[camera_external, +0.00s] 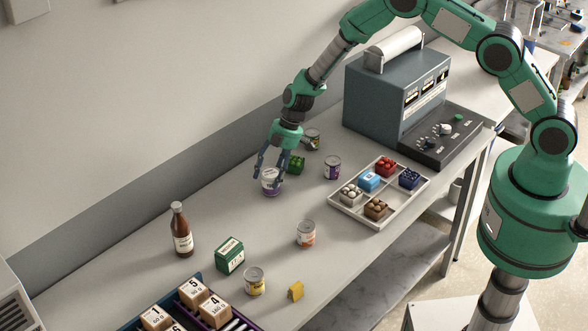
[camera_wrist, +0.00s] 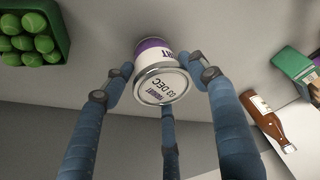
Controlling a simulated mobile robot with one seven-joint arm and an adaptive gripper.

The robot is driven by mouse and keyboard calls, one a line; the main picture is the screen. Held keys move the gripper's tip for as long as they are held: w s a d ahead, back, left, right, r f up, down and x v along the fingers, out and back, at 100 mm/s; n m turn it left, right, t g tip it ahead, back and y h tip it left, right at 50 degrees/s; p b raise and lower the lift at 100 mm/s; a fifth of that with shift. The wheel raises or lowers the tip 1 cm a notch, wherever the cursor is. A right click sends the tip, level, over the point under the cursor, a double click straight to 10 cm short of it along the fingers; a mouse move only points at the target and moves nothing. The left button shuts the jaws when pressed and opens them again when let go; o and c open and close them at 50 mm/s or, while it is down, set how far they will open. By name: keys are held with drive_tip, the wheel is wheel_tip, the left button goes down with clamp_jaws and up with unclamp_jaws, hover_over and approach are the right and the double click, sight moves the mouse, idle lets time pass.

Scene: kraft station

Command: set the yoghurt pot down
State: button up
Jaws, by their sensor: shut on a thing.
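The yoghurt pot (camera_external: 270,183) is white and purple with a pale lid. In the wrist view its lid (camera_wrist: 162,86) faces the camera and bears a printed date. My gripper (camera_external: 271,171) reaches down over the pot, and its blue-grey fingers (camera_wrist: 163,80) close around it near the lid, two at the sides and one below in the picture. The pot looks upright, at or just above the pale bench top (camera_external: 215,205). I cannot tell whether its base touches the bench.
A green box of green pieces (camera_external: 296,164) and a purple-labelled can (camera_external: 332,168) stand close right of the pot. A divided tray (camera_external: 347,213) lies further right. A brown bottle (camera_external: 181,232) and a green carton (camera_external: 230,255) stand at left. Bench between is clear.

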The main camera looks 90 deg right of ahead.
drive_tip(key=shift+f, duration=0.2)
idle(0.3)
drive_tip(key=o, duration=1.3)
drive_tip(key=shift+r, duration=0.15)
drive_tip(key=b+v, duration=0.2)
drive_tip(key=v, duration=1)
